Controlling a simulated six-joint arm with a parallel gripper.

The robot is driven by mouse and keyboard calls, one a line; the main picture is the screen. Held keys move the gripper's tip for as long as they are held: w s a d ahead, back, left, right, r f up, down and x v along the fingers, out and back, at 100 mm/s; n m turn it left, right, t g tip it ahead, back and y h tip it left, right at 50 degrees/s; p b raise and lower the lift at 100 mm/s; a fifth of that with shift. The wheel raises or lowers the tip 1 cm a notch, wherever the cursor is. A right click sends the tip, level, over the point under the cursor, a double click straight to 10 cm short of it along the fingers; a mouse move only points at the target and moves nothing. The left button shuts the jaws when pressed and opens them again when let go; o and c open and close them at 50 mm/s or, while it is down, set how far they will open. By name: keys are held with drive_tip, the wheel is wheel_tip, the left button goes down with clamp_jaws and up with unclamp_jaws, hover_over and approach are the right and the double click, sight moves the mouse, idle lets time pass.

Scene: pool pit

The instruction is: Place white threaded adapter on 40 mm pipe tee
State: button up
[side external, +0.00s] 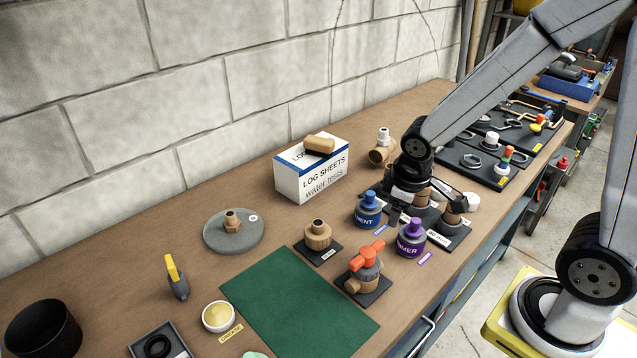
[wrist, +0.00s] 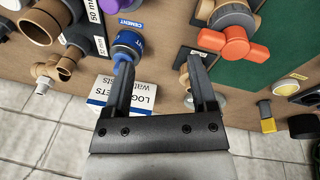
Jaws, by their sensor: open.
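The white threaded adapter (side external: 384,134) sits upright on the tan pipe tee (side external: 380,154), behind my gripper near the wall side of the bench. In the wrist view the white adapter (wrist: 43,86) is at the end of the tan tee (wrist: 66,66), at the left. They appear to touch; how deep the adapter sits I cannot tell. My gripper (side external: 424,204) is open above the bench, in front of the tee. In the wrist view my gripper (wrist: 160,65) has nothing between its fingers, and its left finger overlaps the blue cement tin (wrist: 128,44).
The log sheets box (side external: 312,178) stands left of the tee. The blue tin (side external: 368,212), purple primer tin (side external: 411,240) and orange-handled valve (side external: 367,256) stand close to my gripper. Larger tan fittings on a labelled board are partly hidden by it. The green mat (side external: 290,305) is clear.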

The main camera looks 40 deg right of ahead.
drive_tip(key=s+a+m, duration=0.1)
drive_tip(key=s+a+m+y, duration=0.1)
drive_tip(key=s+a+m, duration=0.1)
drive_tip(key=shift+r+m+t, duration=0.25)
drive_tip(key=shift+m+t, duration=0.05)
